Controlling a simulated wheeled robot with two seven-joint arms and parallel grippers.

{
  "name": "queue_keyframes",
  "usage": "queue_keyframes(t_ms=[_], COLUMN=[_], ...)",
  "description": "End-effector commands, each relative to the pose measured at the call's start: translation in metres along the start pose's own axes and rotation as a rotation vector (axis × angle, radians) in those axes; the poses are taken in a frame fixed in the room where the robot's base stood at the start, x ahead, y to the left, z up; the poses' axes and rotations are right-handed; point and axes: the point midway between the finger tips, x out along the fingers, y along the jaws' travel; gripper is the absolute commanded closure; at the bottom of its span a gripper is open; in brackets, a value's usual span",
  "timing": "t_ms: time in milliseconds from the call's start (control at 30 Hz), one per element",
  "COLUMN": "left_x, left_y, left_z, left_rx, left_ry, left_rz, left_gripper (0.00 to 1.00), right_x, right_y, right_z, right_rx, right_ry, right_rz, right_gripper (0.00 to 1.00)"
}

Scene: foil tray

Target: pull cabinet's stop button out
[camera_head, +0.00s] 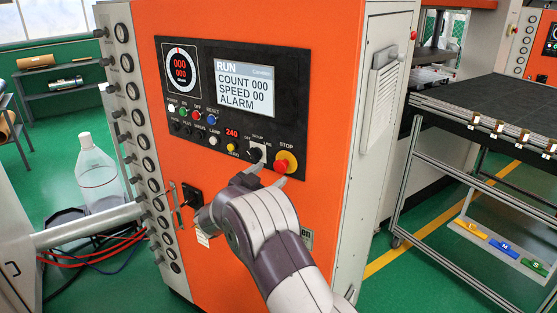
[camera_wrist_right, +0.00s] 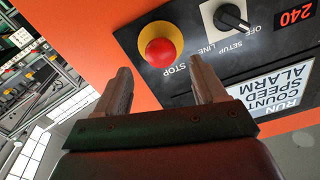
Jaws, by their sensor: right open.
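The cabinet (camera_head: 235,200) has an orange front with a black control panel (camera_head: 228,58). Its red stop button (camera_head: 282,165) sits on a yellow base at the panel's lower right, above my right gripper in the head view. My right gripper (camera_head: 268,180) reaches up to the panel from below, partly hidden behind my own wrist. In the right wrist view the stop button (camera_wrist_right: 160,50) lies just beyond the open right fingers (camera_wrist_right: 163,80), roughly centred between them. A gap shows and nothing is held. My left gripper is not in view.
A rotary switch (camera_head: 255,154) sits just left of the stop button; it also shows in the right wrist view (camera_wrist_right: 232,17). A key switch (camera_head: 192,197) sits lower left on the orange front. A dark-topped bench (camera_head: 490,105) stands to the right, with green floor between.

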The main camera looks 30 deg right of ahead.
Motion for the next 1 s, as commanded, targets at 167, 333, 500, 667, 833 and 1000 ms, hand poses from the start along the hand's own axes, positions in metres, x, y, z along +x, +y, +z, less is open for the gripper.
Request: queue_keyframes(t_ms=[167,333,500,667,833,1000], left_x=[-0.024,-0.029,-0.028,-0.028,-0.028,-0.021], left_y=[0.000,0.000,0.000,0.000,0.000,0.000], left_z=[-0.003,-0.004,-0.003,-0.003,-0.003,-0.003], left_rx=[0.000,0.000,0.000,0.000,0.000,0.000], left_ry=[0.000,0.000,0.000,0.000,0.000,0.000], left_rz=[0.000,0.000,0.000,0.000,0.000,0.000], left_gripper=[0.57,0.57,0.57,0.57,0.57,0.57], right_x=[0.039,0.057,0.059,0.059,0.059,0.051], right_y=[-0.001,-0.001,0.000,0.000,-0.001,-0.001], right_z=[-0.004,-0.001,0.001,0.001,0.000,0.002], right_rx=[-0.001,0.000,0.000,0.000,0.000,0.002], right_ry=[-0.001,-0.001,-0.001,-0.001,-0.001,-0.001], right_rz=[0.001,-0.002,-0.002,-0.002,-0.003,-0.004], right_gripper=[0.29,0.29,0.29,0.49,1.00,1.00])
